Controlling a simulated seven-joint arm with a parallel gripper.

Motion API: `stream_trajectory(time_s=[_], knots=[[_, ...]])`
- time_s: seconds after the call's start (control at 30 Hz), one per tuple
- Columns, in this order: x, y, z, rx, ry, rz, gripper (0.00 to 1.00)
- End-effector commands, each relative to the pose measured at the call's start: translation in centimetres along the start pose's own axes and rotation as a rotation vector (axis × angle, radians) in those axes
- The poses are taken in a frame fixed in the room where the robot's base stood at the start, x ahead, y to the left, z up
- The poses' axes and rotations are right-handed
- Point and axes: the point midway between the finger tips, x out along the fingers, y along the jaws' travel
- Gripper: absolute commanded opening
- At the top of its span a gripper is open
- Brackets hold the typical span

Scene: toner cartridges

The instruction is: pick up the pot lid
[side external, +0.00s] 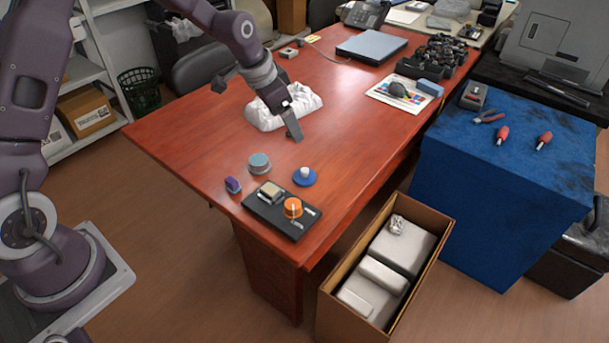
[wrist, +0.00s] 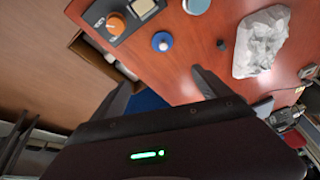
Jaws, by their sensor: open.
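The pot lid is a small blue disc (side external: 305,181) with a white knob on top, lying on the red-brown table beside a dark tray. In the wrist view the lid (wrist: 162,42) shows at the top, beyond and between my fingers. My gripper (side external: 295,133) is above the table, behind the lid in the side view and apart from it. In the wrist view my gripper (wrist: 160,90) has its two fingers spread wide, with nothing between them.
A dark tray (side external: 260,212) holds an orange knob (side external: 293,207) and a beige block. A teal-grey round container (side external: 259,163) and a purple item (side external: 232,185) stand nearby. A crumpled white object (side external: 265,117) lies behind my gripper. An open cardboard box (side external: 327,307) stands below the table edge.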

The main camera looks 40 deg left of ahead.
Motion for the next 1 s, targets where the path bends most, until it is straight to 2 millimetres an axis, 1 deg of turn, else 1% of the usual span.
stream_trajectory(time_s=[0.03, 0.1, 0.2, 0.23, 0.3, 0.43, 0.53, 0.7, 0.8, 1.0], knots=[[4.2, -0.7, 0.3, 0.001, -0.007, 0.027, 0.88], [9.0, -1.4, 0.7, 0.007, 0.002, 0.050, 0.88], [13.8, -2.0, 1.6, 0.007, 0.013, 0.069, 0.88], [14.7, -2.0, 1.9, 0.007, 0.015, 0.073, 0.88], [16.1, -2.1, 2.1, 0.007, 0.020, 0.077, 0.88], [17.9, -2.0, 2.2, 0.007, 0.019, 0.079, 0.88], [19.4, -1.8, 1.9, 0.009, 0.020, 0.078, 0.88], [22.5, -1.5, 1.4, 0.007, 0.018, 0.079, 0.88], [23.3, -1.5, 1.4, 0.006, 0.019, 0.078, 0.88], [23.4, -1.5, 1.4, 0.006, 0.018, 0.078, 0.88]])
